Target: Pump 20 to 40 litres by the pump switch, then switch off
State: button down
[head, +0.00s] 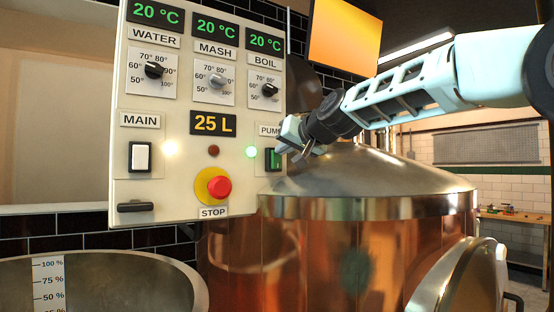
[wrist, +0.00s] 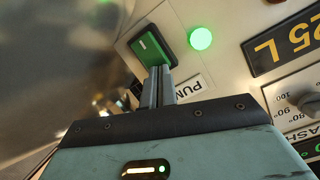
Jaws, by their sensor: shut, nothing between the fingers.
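The control panel (head: 180,170) stands upright at the left in the head view. Its litre display (head: 213,122) reads 25 L in yellow. The green pump switch (head: 271,160) sits at the panel's right side under the PUMP label (head: 269,130), partly hidden by my gripper. A green lamp (head: 251,153) beside it is lit. My gripper (head: 301,153) is shut and empty, with its tips at the pump switch. In the wrist view the shut fingers (wrist: 157,86) reach to the edge of the green switch (wrist: 150,47); I cannot tell whether they touch.
A red STOP button (head: 219,187) in a yellow collar is low on the panel. A domed copper kettle (head: 350,240) stands right beside the panel. An open vessel (head: 110,275) is at lower left.

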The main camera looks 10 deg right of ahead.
jog(key=shift+w+f, duration=0.1)
jog(key=shift+w, duration=0.1)
jog(key=s+b, duration=0.1)
jog(key=s, duration=0.1)
jog(key=s+d+b, duration=0.1)
jog(key=b, duration=0.1)
jog(key=s+b, duration=0.1)
jog(key=s, duration=0.1)
jog(key=shift+s+d, duration=0.35)
jog(key=shift+d, duration=0.05)
